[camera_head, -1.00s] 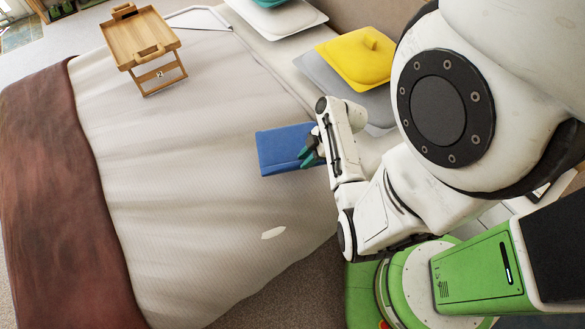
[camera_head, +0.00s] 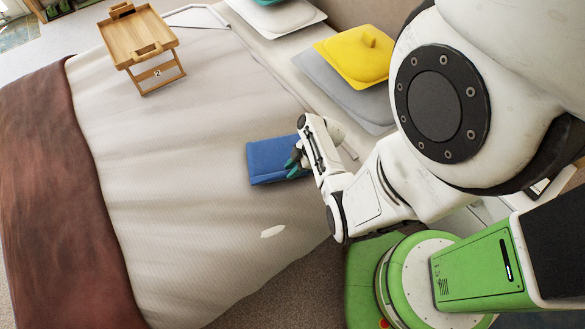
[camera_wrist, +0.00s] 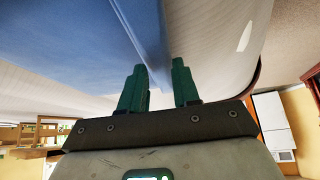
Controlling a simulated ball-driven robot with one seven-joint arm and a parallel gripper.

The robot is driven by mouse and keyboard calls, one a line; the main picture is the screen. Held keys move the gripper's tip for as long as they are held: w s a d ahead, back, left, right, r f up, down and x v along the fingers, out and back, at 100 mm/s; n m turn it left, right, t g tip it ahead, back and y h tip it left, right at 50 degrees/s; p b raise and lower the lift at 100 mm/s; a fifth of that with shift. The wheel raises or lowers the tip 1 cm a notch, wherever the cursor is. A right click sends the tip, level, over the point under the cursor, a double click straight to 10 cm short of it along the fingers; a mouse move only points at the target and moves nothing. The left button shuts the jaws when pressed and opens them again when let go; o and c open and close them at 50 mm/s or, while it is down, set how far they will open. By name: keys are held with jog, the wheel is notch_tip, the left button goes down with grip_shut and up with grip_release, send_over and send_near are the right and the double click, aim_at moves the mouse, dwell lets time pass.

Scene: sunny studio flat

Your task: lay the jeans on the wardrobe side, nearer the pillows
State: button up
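The folded blue jeans (camera_head: 268,162) are over the pale bed cover (camera_head: 175,175), on the side nearer my body. My gripper (camera_head: 294,163) is at their right end, its green fingers against the cloth. In the wrist view the jeans (camera_wrist: 70,45) fill the upper left, and their thick edge runs down between the two fingers of my gripper (camera_wrist: 160,85). The fingers stand apart by about that thickness and appear shut on it. Whether the jeans touch the bed or hang just above it is hard to tell. A grey pillow (camera_head: 345,92) lies at the bed's head.
A white pillow (camera_head: 275,22) lies farther along. A wooden tray table (camera_head: 138,42) stands on the far part of the bed. A brown throw (camera_head: 45,190) covers the foot. The middle of the bed is clear.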

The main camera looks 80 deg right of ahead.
jog(key=o, duration=0.4)
jog(key=v, duration=1.2)
jog(key=w+a+r+m+g, duration=0.1)
jog(key=w+a+r, duration=0.2)
jog(key=a, duration=0.5)
jog(key=w+a+r+m+g+h, duration=0.1)
jog(key=w+a+r, duration=0.3)
jog(key=a, duration=0.5)
jog(key=w+a+r+m+g+h, duration=0.1)
jog(key=w+a+r+m+g, duration=0.1)
jog(key=a, duration=0.6)
jog(key=shift+w+a+r+g, duration=0.2)
jog(key=shift+w+r+g, duration=0.15)
jog(key=shift+r, duration=0.1)
jog(key=shift+w+a+r+g, duration=0.25)
jog(key=shift+w+r, duration=0.1)
jog(key=shift+r, duration=0.1)
